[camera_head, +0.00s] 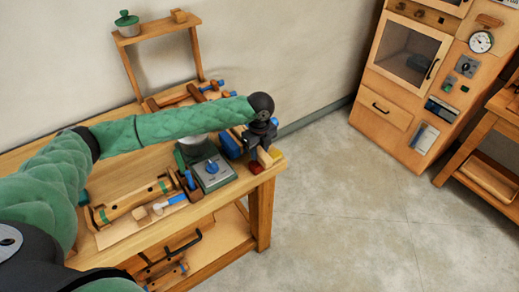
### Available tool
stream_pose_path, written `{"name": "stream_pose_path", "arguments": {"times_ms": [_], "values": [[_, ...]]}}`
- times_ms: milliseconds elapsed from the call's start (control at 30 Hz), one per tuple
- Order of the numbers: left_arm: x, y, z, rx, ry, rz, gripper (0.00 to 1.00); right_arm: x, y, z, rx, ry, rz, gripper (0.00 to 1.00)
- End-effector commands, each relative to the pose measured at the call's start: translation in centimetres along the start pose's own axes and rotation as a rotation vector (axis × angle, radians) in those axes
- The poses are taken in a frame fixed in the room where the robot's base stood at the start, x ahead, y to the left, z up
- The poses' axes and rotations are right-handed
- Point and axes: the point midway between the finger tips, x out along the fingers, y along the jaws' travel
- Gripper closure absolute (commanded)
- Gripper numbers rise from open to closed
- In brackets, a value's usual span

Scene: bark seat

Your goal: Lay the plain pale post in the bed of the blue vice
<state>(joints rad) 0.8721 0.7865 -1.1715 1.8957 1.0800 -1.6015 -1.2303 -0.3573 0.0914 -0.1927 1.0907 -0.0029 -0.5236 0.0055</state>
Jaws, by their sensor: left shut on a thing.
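My left arm reaches in from the left over the workbench. My left gripper (261,147) points down near the bench's right end and is shut on a small pale wooden piece, which looks like the plain pale post (267,158). Only part of the post shows below the dark fingers. The blue vice (230,146) appears just left of the gripper, partly hidden by my arm and gripper, so its bed cannot be made out. I cannot tell whether the post touches the vice. My right gripper is not in view.
A grey-green box with a blue knob (213,173) stands on the wooden workbench (226,193), left of the gripper. A wooden rack (130,208) and blue-handled tools lie further left. A red item (255,168) sits near the bench edge. The floor (340,215) to the right is clear.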

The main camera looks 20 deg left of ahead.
Motion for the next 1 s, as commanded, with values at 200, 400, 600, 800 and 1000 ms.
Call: {"name": "stream_pose_path", "arguments": {"times_ms": [200,400,600,800,1000], "values": [[0.1,0.0,0.0,0.000,0.000,-0.001,0.95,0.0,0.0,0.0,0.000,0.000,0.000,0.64],[0.5,-0.1,0.0,0.000,0.000,-0.001,0.95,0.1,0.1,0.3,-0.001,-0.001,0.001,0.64],[1.0,-0.1,0.0,0.000,0.000,-0.001,0.95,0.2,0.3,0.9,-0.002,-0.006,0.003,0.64],[1.2,0.0,0.0,0.000,0.000,-0.001,0.58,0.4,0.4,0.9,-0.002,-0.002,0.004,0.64],[1.2,0.0,0.0,0.000,0.000,-0.001,0.46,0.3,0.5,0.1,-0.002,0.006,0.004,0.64]]}}
